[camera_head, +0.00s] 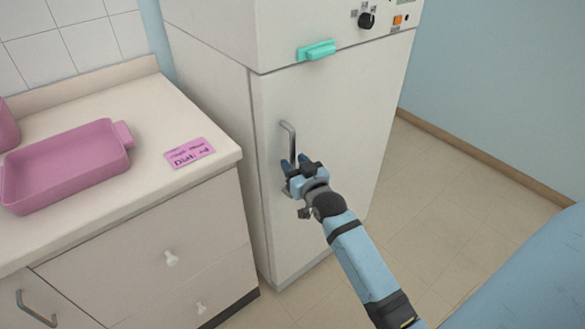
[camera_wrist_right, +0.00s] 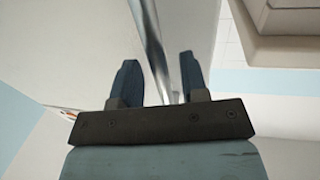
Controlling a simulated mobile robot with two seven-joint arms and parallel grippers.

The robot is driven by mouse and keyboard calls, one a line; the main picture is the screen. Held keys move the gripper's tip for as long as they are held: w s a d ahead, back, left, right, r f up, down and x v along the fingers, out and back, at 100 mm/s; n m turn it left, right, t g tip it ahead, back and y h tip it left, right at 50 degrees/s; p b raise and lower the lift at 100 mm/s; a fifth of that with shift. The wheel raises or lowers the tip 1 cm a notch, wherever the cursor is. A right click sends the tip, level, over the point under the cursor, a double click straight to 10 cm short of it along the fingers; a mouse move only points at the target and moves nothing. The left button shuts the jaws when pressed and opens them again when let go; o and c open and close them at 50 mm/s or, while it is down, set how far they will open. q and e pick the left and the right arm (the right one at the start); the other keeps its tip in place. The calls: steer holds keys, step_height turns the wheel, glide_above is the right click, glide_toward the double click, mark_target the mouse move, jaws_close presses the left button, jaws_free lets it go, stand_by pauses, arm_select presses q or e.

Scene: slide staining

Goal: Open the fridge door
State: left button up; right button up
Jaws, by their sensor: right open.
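The fridge (camera_head: 320,120) is a tall white unit beside the counter, and its door (camera_head: 350,130) looks shut. A grey metal bar handle (camera_head: 287,140) stands upright near the door's left edge. My right gripper (camera_head: 294,162) is at the lower part of this handle. In the right wrist view the two blue fingers of my right gripper (camera_wrist_right: 158,80) are apart, with the handle (camera_wrist_right: 150,40) running between them. A gap shows on each side of the bar. The handle's lower end is partly hidden by the gripper. My left gripper is not in view.
A counter (camera_head: 190,115) with drawers stands left of the fridge, holding a pink tray (camera_head: 70,165) and a pink label (camera_head: 189,152). A teal handle (camera_head: 317,50) and a black knob (camera_head: 366,20) are on the upper unit. The floor (camera_head: 430,200) to the right is clear.

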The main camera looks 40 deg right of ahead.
steer(key=shift+w+d, duration=0.1)
steer(key=shift+w, duration=0.55)
jaws_close()
steer(key=shift+s, duration=0.15)
